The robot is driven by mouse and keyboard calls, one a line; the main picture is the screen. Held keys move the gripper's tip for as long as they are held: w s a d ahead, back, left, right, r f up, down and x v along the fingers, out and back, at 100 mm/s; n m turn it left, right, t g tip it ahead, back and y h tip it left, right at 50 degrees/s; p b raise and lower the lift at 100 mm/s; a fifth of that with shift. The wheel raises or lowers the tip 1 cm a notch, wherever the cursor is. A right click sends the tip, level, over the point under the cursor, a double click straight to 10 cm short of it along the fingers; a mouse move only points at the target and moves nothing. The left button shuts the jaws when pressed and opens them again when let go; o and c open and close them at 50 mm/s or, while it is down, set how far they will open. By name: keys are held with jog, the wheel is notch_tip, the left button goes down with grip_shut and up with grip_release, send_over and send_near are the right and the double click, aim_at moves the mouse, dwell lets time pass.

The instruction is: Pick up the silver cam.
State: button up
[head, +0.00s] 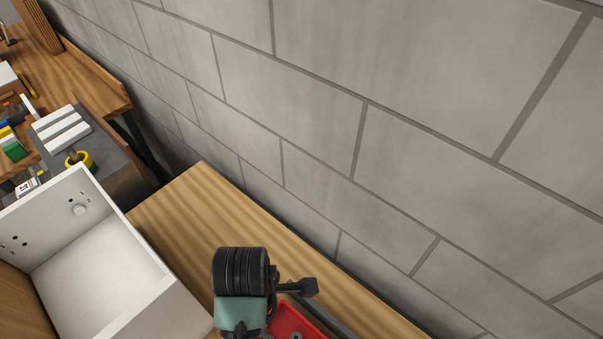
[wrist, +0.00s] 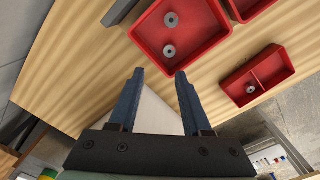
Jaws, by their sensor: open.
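Two small round grey metal pieces, which look like silver cams, lie in a red tray (wrist: 205,57) in the wrist view. One cam (wrist: 171,19) is nearer the top, and the other cam (wrist: 169,50) is lower. A similar grey round piece (wrist: 250,89) lies in a smaller divided red tray (wrist: 233,95) to the right. My gripper (wrist: 158,73) is open and empty, with its fingertips short of the larger tray's near edge in the picture.
A white open box (head: 150,258) stands left of my arm, and its white edge shows between my fingers in the wrist view. The wooden tabletop (head: 185,215) is bare between box and block wall (head: 310,130). A cluttered bench (head: 90,75) is at far left.

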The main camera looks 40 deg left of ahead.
jog(key=f, duration=0.2)
jog(key=s+f+b, duration=0.1)
jog(key=f, duration=0.2)
jog(key=f+b, duration=0.1)
jog(key=f, duration=0.1)
jog(key=shift+s+d+f, duration=0.15)
jog(key=shift+d+f, duration=0.05)
jog(key=shift+d, duration=0.1)
jog(key=shift+s+d+f+p, duration=0.1)
jog(key=shift+f+p, duration=0.35)
jog(key=shift+f, duration=0.95)
jog(key=shift+s+f+p, duration=0.1)
jog(key=shift+f+p, duration=0.3)
jog(key=shift+f, duration=1)
grip_shut()
